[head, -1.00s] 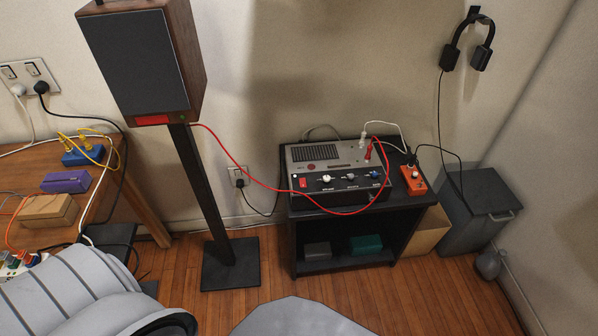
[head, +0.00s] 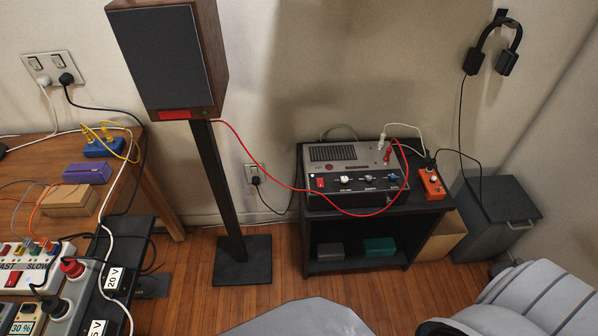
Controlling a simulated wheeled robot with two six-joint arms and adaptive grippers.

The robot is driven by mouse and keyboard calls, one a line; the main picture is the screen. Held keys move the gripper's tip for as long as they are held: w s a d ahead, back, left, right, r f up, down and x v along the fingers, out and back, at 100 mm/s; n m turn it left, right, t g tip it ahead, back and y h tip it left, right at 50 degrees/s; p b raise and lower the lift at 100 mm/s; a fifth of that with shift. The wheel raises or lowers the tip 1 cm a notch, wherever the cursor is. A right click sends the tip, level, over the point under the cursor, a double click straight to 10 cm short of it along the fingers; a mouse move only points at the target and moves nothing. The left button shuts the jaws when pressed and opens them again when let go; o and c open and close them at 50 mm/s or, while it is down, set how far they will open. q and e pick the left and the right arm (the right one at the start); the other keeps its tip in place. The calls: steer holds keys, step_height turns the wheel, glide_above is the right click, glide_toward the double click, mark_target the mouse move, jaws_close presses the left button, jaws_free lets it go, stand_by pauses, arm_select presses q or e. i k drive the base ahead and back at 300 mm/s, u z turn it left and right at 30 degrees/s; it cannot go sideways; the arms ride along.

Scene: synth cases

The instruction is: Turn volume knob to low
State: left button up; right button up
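A grey amplifier-like box (head: 352,158) sits on top of a low black cabinet (head: 420,222) against the wall. Its dark front panel has a red switch (head: 320,183) and a row of small knobs: a left pale knob (head: 345,179), a middle knob (head: 369,177) and a right bluish knob (head: 393,176). Their labels are too small to read, so I cannot tell which knob is the volume or where it points. A red cable hangs in front of the panel. Neither of my grippers is in view; only a grey link of mine shows at the lower right.
A speaker (head: 162,62) on a black stand (head: 228,205) is left of the cabinet. An orange box (head: 432,184) with cables sits on the cabinet's right end. A grey bin (head: 498,215) stands right. A wooden table (head: 150,165) is at left. Wooden floor lies before the cabinet.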

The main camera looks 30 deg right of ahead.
mark_target(344, 181)
steer(key=u, duration=0.05)
steer(key=i, duration=0.65)
steer(key=z, duration=2.4)
